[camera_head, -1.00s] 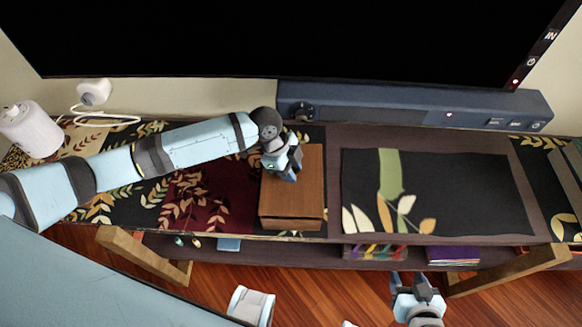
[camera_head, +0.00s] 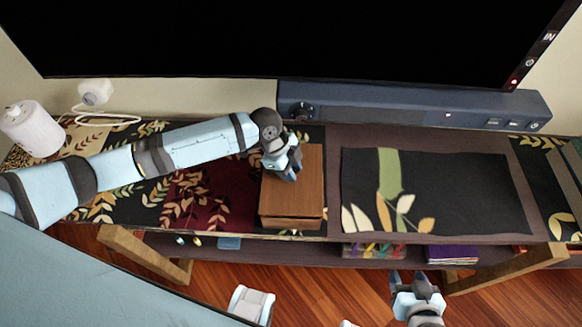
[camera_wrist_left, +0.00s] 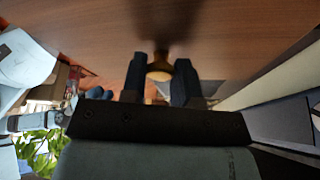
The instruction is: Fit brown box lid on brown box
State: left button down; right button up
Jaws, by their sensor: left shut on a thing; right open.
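The brown box lid (camera_head: 308,185) lies flat over the brown box (camera_head: 290,223) on the bench and covers its top. Their edges look closely lined up; whether the lid is fully seated I cannot tell. My left gripper (camera_head: 290,176) is above the lid's left part. In the left wrist view, its fingers (camera_wrist_left: 160,80) are shut on the lid's small round knob (camera_wrist_left: 160,72), with the lid's wooden surface (camera_wrist_left: 110,35) beyond. The box interior is hidden. My right gripper (camera_head: 411,281) is open and empty, low in front of the bench.
A dark cloth with leaf patterns (camera_head: 460,190) lies right of the box. A blue soundbar (camera_head: 400,108) and a large black screen (camera_head: 280,40) stand behind. A white cylinder (camera_head: 32,130) is at the far left. Books (camera_head: 450,254) lie on the lower shelf.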

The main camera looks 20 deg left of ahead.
pick_arm(q)
jog(key=shift+f+b, duration=0.45)
jog(key=shift+f, duration=0.6)
jog(key=c, duration=0.8)
grip_release()
jog(key=shift+a+r, duration=0.15)
jog(key=shift+r, duration=0.1)
jog(key=v, duration=1.3)
jog(key=shift+r, duration=0.2)
